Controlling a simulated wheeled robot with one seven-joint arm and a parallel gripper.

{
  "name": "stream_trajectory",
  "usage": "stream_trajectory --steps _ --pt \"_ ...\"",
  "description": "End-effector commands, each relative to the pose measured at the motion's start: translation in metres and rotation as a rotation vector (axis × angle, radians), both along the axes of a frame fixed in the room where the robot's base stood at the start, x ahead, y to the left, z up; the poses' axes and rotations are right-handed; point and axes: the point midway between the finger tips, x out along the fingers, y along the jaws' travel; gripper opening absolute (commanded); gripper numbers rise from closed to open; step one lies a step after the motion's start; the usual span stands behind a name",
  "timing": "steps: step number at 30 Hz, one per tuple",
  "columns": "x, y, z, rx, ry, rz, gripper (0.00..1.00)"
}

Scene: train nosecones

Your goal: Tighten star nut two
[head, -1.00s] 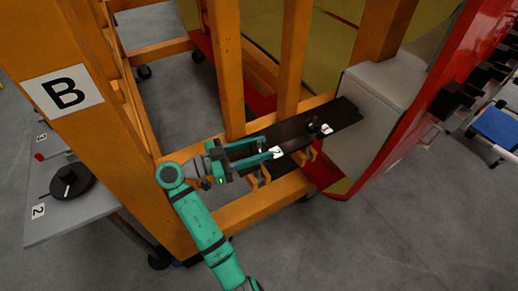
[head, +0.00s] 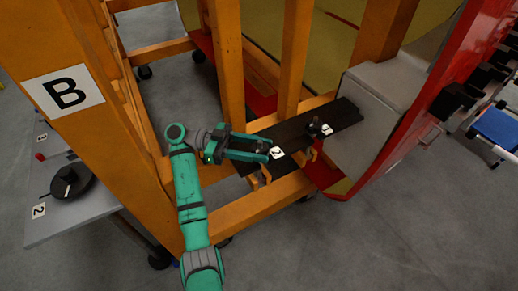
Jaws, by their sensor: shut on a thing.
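A small dark star nut (head: 261,145) sits on the black plank (head: 345,113), beside a white label (head: 276,153) that reads 2. My gripper (head: 264,150) reaches in from the left, its green fingers on both sides of star nut two and shut on it. The fingers hide much of the nut. Another dark star nut (head: 316,126) stands farther right on the plank, next to a second white label (head: 327,130).
Orange frame posts (head: 292,60) rise behind the plank, and a large orange post with a B sign (head: 64,91) stands at left. A red nosecone shell (head: 415,110) is at right. A grey table (head: 85,212) holds a black disc (head: 68,184).

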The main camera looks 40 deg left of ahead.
Motion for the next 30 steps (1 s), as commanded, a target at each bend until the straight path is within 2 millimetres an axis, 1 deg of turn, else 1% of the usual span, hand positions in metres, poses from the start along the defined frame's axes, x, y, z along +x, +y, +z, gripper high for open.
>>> stream_trajectory --steps 1,18,30 --pt "-0.0005 0.0014 -0.0027 0.001 0.010 -0.021 0.17" --pt "0.0000 0.0017 -0.0016 0.003 0.010 -0.271 0.17" --pt "0.0010 0.0005 -0.0008 0.004 0.007 -0.396 0.17"
